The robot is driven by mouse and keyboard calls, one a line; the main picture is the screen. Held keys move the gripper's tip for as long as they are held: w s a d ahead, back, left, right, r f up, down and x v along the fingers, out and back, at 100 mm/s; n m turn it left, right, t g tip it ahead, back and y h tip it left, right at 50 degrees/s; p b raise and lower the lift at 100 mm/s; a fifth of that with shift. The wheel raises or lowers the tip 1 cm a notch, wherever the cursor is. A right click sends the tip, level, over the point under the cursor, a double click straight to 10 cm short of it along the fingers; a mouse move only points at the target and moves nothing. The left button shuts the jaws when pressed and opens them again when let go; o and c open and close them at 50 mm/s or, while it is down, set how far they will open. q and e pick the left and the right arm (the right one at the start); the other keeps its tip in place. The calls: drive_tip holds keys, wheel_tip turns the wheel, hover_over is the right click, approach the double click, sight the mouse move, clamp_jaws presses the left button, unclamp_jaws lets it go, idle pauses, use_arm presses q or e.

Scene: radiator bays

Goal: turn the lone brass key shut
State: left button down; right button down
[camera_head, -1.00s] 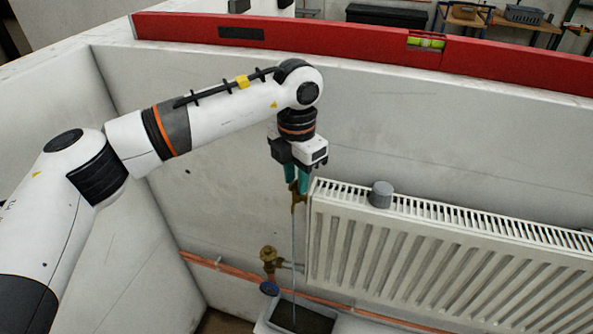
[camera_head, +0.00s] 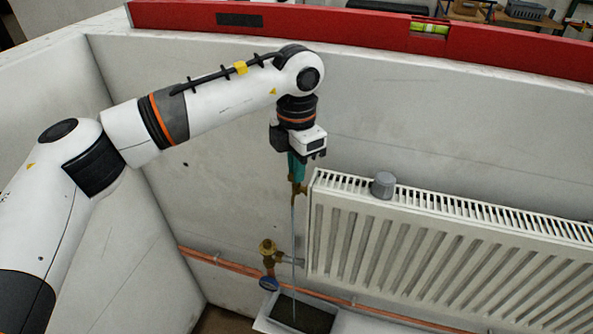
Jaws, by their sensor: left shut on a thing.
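The brass key (camera_head: 298,188) sits at the upper left end of the white radiator (camera_head: 420,240). My left gripper (camera_head: 296,176) points down over it with teal fingers, shut on the key. The fingers hide part of the key. A thin pale stream (camera_head: 294,240) runs straight down from the key into a grey tray (camera_head: 300,314) with dark contents below. My right gripper is not in view.
A brass valve (camera_head: 267,248) with a blue round tag or dial (camera_head: 269,283) stands at the radiator's lower left. Copper pipes (camera_head: 225,263) run along the wall. A grey cap (camera_head: 383,185) sits on the radiator top. A red spirit level (camera_head: 340,28) lies along the wall's top edge.

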use_arm(q)
drive_tip(key=shift+f+m+b, duration=0.15)
drive_tip(key=shift+m+b, duration=0.6)
drive_tip(key=shift+m, duration=0.05)
drive_tip(key=m+b, duration=0.1)
drive_tip(key=m, duration=0.1)
drive_tip(key=shift+m+b, duration=0.35)
drive_tip(key=shift+m, duration=0.05)
drive_tip(key=shift+m+b, duration=0.5)
drive_tip(key=shift+m, duration=0.7)
drive_tip(key=shift+r+m+b, duration=0.25)
drive_tip(key=shift+m+b, duration=0.05)
drive_tip(key=shift+m, duration=1.1)
drive_tip(key=c, duration=1.6)
unclamp_jaws()
drive_tip(key=shift+r, duration=0.1)
